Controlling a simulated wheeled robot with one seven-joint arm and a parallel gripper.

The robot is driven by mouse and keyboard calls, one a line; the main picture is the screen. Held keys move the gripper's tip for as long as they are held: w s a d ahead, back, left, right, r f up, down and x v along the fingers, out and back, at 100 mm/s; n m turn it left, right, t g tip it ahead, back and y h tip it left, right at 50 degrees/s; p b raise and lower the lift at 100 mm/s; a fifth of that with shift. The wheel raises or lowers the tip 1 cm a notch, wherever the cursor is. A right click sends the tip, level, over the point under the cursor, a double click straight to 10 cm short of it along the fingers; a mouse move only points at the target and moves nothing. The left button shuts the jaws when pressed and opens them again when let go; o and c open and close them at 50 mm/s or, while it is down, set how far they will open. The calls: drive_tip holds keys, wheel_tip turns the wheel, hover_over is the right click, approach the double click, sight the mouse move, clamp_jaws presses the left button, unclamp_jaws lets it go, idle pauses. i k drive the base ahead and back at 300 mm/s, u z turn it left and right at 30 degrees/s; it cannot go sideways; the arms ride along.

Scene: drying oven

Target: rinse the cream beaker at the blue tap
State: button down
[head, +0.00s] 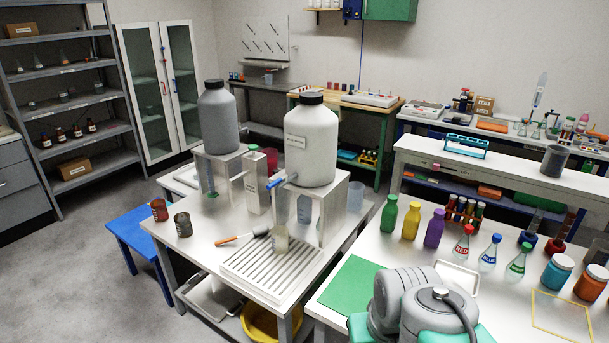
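A pale cream, see-through beaker (281,240) stands at the back edge of the ribbed draining tray (262,272), on the steel-topped bench. The blue tap (275,184) sticks out to the left from the base of the large white container (313,140), which stands on a raised metal stand. The beaker is below the tap and roughly in line with it; I cannot tell if it is exactly under the spout. No water shows. My arm's grey and teal links are at the bottom right. My gripper is not in view.
A brush (243,236) with an orange handle lies left of the beaker. A brown beaker (159,210) and a dark grey beaker (183,225) stand at the bench's left edge. A grey container (219,118) stands behind. Bottles and flasks crowd the right bench beyond a green mat (352,287).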

sight(284, 177)
drive_tip(key=u, duration=0.05)
drive_tip(key=i, duration=0.75)
drive_tip(key=u, duration=1.55)
drive_tip(key=i, duration=0.5)
